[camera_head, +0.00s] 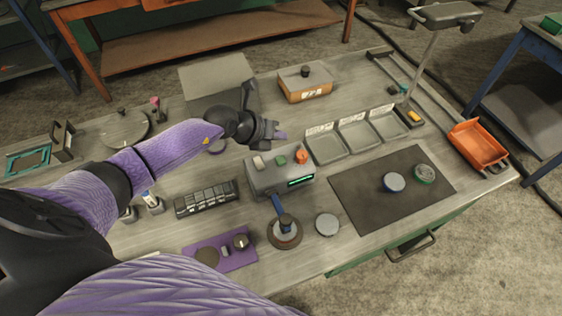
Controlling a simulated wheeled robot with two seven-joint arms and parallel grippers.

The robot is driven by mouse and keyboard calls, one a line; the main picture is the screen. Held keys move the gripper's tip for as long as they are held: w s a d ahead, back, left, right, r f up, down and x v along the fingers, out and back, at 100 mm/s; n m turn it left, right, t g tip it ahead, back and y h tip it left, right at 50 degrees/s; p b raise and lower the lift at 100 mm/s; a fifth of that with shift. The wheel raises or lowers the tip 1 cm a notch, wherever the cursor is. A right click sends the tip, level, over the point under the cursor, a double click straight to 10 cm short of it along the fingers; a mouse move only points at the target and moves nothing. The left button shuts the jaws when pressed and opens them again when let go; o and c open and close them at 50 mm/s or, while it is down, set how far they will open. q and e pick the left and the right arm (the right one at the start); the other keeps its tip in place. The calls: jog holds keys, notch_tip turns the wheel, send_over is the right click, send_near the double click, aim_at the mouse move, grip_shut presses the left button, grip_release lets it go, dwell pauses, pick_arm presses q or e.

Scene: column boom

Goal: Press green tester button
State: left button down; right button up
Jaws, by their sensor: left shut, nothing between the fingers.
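The tester is a grey box (265,183) near the middle of the bench, with a lit green display (301,181) on its front. On its top sit a pale button (258,162), a green button (281,160) and an orange-red button (301,157), in a row from left to right. My left gripper (280,134) is shut and empty. In the picture it is just beyond the tester's back edge, above the green button and apart from it. Its height over the bench is hard to judge. My right gripper is out of view.
Grey trays (357,134) stand right of the tester, and a cardboard box (305,84) behind it. A dark mat (350,190) with two round parts lies at right, near an orange bin (477,145). A round stand (285,236) with a blue lever is in front of the tester.

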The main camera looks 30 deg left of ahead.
aim_at(285, 158)
pick_arm(q)
notch_tip(285, 158, down, 6)
jog(key=b, duration=0.5)
jog(key=shift+f, duration=0.45)
jog(key=shift+r, duration=0.1)
dwell(0.5)
dwell(0.7)
jog(key=shift+f+b, duration=0.35)
jog(key=shift+f, duration=0.1)
jog(key=shift+f+b, duration=0.3)
jog(key=shift+f, duration=0.15)
dwell(0.4)
dwell(0.3)
jog(key=shift+r+p, duration=0.9)
jog(key=shift+p, duration=0.1)
